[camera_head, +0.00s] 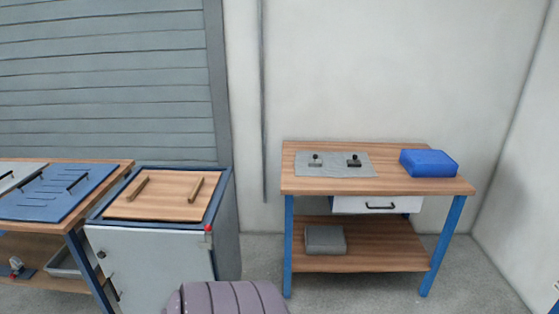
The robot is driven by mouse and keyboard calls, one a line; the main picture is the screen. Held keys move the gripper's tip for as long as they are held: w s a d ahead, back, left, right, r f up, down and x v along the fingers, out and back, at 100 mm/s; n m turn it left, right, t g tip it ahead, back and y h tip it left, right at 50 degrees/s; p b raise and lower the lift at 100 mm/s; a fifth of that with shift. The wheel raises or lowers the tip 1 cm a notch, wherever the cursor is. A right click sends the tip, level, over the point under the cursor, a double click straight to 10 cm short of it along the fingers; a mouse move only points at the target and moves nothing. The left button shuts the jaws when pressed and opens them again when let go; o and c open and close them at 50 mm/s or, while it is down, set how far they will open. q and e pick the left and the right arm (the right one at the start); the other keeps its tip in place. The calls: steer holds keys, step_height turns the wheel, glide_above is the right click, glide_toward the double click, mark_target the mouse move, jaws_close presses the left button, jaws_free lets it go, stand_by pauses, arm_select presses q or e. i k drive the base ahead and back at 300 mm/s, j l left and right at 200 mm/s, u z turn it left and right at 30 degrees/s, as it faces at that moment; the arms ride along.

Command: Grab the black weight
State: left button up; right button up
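The black weight (354,161) is a small dark block with a knob on top. It sits on a grey mat (337,171) on the wooden top of the workbench (435,187) at the right. A similar grey weight (315,161) with a dark knob sits on the same mat, to its left, apart from it. Neither of my grippers shows in the head view.
A blue folded-looking bundle (429,163) lies on the bench's right end. A grey box (325,239) rests on its lower shelf. A cabinet (150,253) and a table stand left. A ribbed purple-grey object (226,299) rises in front. Floor (262,255) shows between cabinet and bench.

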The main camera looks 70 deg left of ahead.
mark_target(355, 163)
steer(key=u, duration=1.95)
